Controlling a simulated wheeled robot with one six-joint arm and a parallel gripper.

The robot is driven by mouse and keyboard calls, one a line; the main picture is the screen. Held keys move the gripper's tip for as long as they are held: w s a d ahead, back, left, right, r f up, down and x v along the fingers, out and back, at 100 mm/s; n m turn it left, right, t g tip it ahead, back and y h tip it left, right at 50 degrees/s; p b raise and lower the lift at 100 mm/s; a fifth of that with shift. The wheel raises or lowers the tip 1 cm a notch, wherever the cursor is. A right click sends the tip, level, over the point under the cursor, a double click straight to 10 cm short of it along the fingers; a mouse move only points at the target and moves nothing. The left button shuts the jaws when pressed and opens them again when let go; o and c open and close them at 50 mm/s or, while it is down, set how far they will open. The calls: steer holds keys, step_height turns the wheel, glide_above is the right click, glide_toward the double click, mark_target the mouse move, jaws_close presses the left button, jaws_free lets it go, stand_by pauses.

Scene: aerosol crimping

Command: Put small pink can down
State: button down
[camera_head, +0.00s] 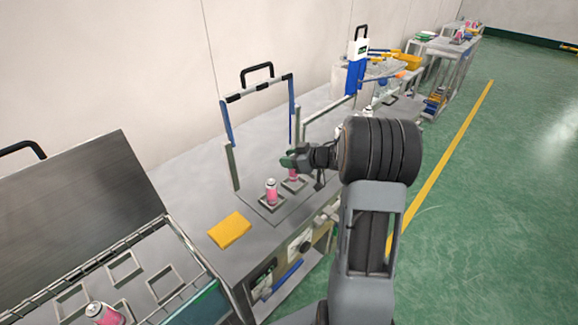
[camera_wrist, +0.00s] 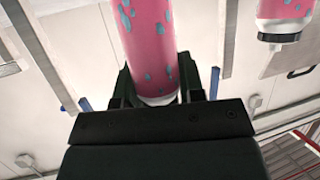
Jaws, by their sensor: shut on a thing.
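My gripper (camera_head: 291,160) is shut on a small pink can (camera_head: 293,175), over the right-hand square holder on the grey workbench. In the wrist view the held can (camera_wrist: 148,45), pink with blue-grey spots, stands between the dark fingers (camera_wrist: 157,95). Its base against the holder is too small to tell, so I cannot say whether it touches. A second pink can (camera_head: 271,192) stands upright in the left-hand square holder beside it. Another pink can also shows at the upper right of the wrist view (camera_wrist: 284,14).
A yellow block (camera_head: 230,230) lies on the bench (camera_head: 190,200), left of the holders. A frame with a black handle (camera_head: 258,75) rises behind them. At lower left, a tray with square slots (camera_head: 122,268) bears a tilted pink can (camera_head: 103,313). Green floor (camera_head: 500,200) is clear at right.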

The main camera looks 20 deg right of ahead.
steer(key=shift+f, duration=1.5)
steer(key=shift+f, duration=0.15)
steer(key=shift+f, duration=0.1)
steer(key=c, duration=0.7)
jaws_free()
steer(key=shift+c, duration=0.2)
